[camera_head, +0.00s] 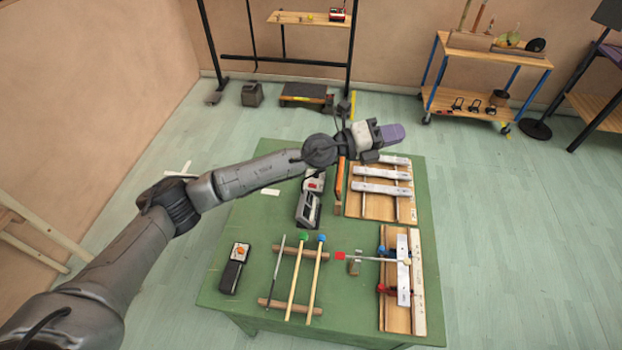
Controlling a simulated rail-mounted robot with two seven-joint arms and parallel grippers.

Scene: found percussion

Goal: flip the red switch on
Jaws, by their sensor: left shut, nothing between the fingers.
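My left gripper (388,134) is shut with nothing between its fingers, above the far edge of the green table and over the far end of a rack of pale bars. A grey and white device with a small red part (314,181) lies on the table, nearer and to the left of the gripper, partly hidden by my left forearm. I cannot tell whether this red part is the red switch or what position it is in. A black box with an orange round part (240,252) lies at the table's left. My right gripper is not in view.
The green table (250,309) carries a rack of pale bars (381,188), a wooden stand with mallets (291,280), a red-headed mallet (340,256) and a clamped board (418,285) at right. A blue-legged cart (487,100) stands at the back right. Floor is clear right of the table.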

